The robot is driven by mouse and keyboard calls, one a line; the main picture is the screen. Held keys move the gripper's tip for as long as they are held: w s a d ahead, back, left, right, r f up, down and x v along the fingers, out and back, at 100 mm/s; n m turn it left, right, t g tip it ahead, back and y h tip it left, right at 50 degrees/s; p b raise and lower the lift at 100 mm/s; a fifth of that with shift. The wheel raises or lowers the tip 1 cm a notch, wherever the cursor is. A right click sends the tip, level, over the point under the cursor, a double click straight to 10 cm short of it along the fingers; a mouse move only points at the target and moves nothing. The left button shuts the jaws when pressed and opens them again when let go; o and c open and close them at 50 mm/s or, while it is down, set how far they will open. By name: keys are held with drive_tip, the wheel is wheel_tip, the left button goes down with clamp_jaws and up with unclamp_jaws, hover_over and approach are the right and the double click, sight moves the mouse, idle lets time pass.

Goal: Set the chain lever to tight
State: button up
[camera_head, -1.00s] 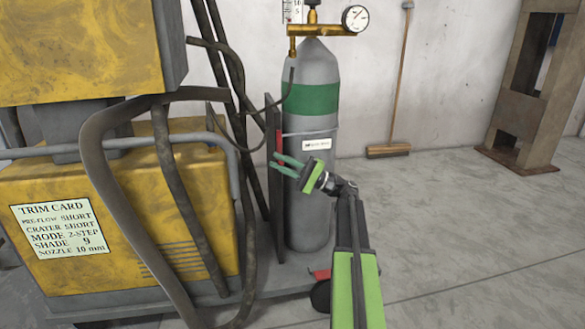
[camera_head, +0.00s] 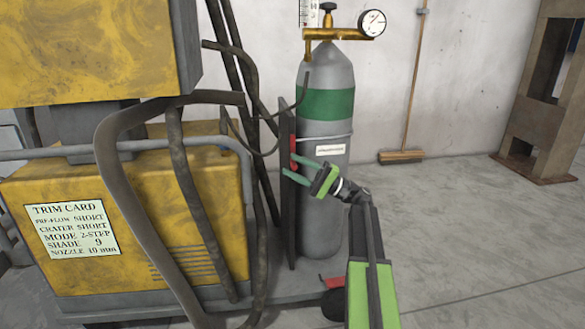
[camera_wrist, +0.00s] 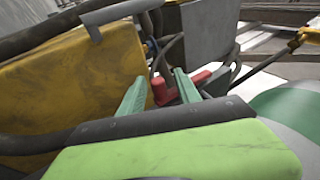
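A red part that looks like the chain lever (camera_head: 293,144) is on the dark upright post left of the grey gas cylinder (camera_head: 325,200). In the wrist view a red block with an arm (camera_wrist: 165,92) shows between and just beyond my fingers. My gripper (camera_head: 290,167) is open, with its two green fingers pointing left just below the red part in the head view. It also shows in the wrist view (camera_wrist: 160,75), its fingers spread and nothing held. I cannot tell whether a finger touches the red part, or how the lever is set.
The yellow welding machine (camera_head: 195,210) with thick dark hoses (camera_head: 115,190) stands left of my gripper. The cylinder bears a brass regulator and gauge (camera_head: 372,24). A red piece (camera_head: 335,281) sits low on the cart. Floor at the right is clear before a broom (camera_head: 401,156).

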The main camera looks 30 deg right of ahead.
drive_tip(key=shift+a, duration=0.1)
drive_tip(key=shift+f, duration=0.2)
drive_tip(key=b+v, duration=0.3)
drive_tip(key=v, duration=0.4)
drive_tip(key=shift+d, duration=0.25)
drive_tip(key=shift+s, duration=0.15)
